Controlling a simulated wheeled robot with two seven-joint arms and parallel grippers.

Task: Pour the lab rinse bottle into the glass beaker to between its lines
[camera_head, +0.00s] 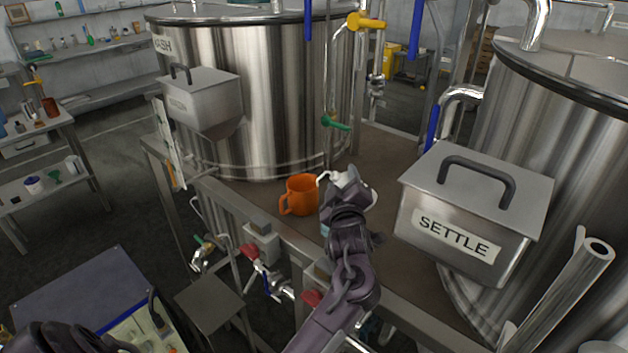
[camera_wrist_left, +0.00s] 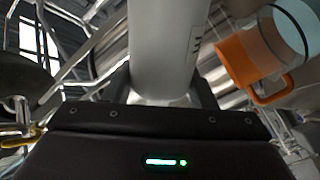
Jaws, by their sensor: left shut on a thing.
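My left gripper (camera_head: 346,192) is over the brown bench top, shut on the rinse bottle. In the left wrist view the bottle (camera_wrist_left: 168,45) is a pale grey cylinder standing up between the fingers, with dark marks on its right side. In the head view its thin white spout (camera_head: 325,177) points left, near the orange mug, and the gripper hides most of its body. A pale blue, clear round shape (camera_wrist_left: 290,28) behind the mug in the wrist view may be the glass beaker. In the head view I cannot make out the beaker or its lines. My right gripper is not in view.
An orange mug (camera_head: 301,196) stands just left of the gripper; it also shows in the wrist view (camera_wrist_left: 252,58). A steel SETTLE box (camera_head: 470,205) stands close on the right. A large steel tank (camera_head: 255,95) rises behind.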

